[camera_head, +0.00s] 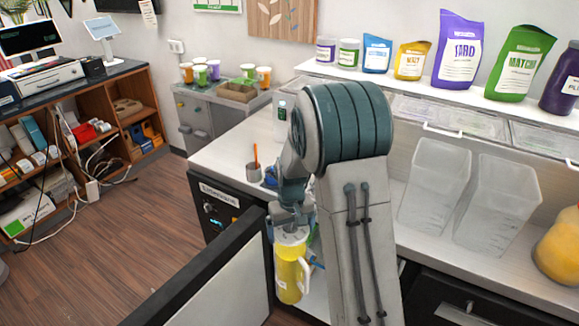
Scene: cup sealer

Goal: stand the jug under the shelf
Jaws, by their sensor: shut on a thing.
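A yellow jug (288,279) with a white top and a pale handle on its right hangs upright below my arm. My gripper (289,224) is shut on it at the top; the fingertips are partly hidden by the wrist. The jug is in front of the counter's near edge, close to a dark-edged panel. The shelf (345,73) runs along the back right above the counter (232,157). It carries tubs and coloured pouches. My forearm hides part of the shelf and the counter.
Two translucent containers (434,188) (497,205) stand on the counter below the shelf. A round yellow-orange vessel (560,248) is at the right edge. A small cup (253,173) with a stick stands on the left part. The dark-edged panel (222,279) rises in front.

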